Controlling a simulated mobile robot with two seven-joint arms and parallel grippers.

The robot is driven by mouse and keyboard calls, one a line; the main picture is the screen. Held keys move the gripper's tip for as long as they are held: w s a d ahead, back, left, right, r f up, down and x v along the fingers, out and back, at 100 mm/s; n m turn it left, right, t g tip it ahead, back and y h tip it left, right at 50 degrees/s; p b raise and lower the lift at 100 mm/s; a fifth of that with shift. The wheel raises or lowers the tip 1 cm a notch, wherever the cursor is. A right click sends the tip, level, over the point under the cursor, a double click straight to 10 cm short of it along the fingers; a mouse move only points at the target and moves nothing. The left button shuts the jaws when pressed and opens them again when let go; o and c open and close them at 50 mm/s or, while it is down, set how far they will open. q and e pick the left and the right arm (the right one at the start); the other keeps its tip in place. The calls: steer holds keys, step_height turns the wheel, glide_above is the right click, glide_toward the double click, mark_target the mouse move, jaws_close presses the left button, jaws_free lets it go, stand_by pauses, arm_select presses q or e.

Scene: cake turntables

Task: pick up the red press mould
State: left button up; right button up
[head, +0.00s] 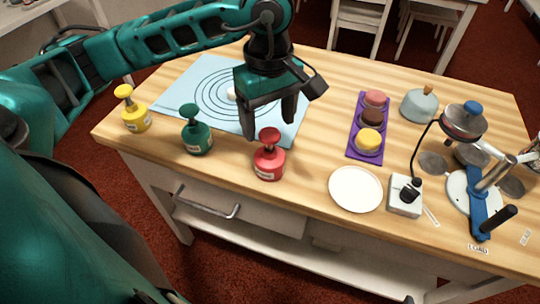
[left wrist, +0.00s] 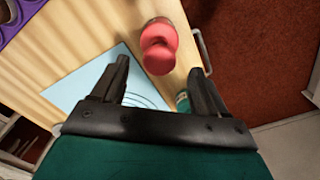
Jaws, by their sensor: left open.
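The red press mould (head: 269,163) stands upright near the front edge of the wooden table, with a dark red knob on top. It also shows in the left wrist view (left wrist: 158,52), ahead of the fingers and between their lines. My left gripper (head: 271,130) is open and empty, pointing down just above and behind the mould's knob. Its two fingers show spread in the left wrist view (left wrist: 160,70). I cannot tell exactly how far the fingertips are from the knob. My right gripper is not in view.
A green press mould (head: 197,138) and a yellow one (head: 134,116) stand to the left. A blue mat (head: 180,88) lies behind. A white plate (head: 356,188) and a purple tray (head: 365,156) with cakes are to the right. A drawer handle (head: 208,207) juts below the table edge.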

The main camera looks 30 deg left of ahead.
mark_target(269, 148)
arm_select(q)
step_height(269, 148, down, 2)
steer(key=shift+f, duration=0.2)
step_height(269, 148, down, 4)
steer(key=shift+f, duration=0.2)
steer(key=c, duration=1.3)
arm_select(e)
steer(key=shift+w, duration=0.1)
arm_select(q)
steer(key=shift+o, duration=0.2)
steer(key=shift+w+r, duration=0.1)
steer(key=shift+r, duration=0.1)
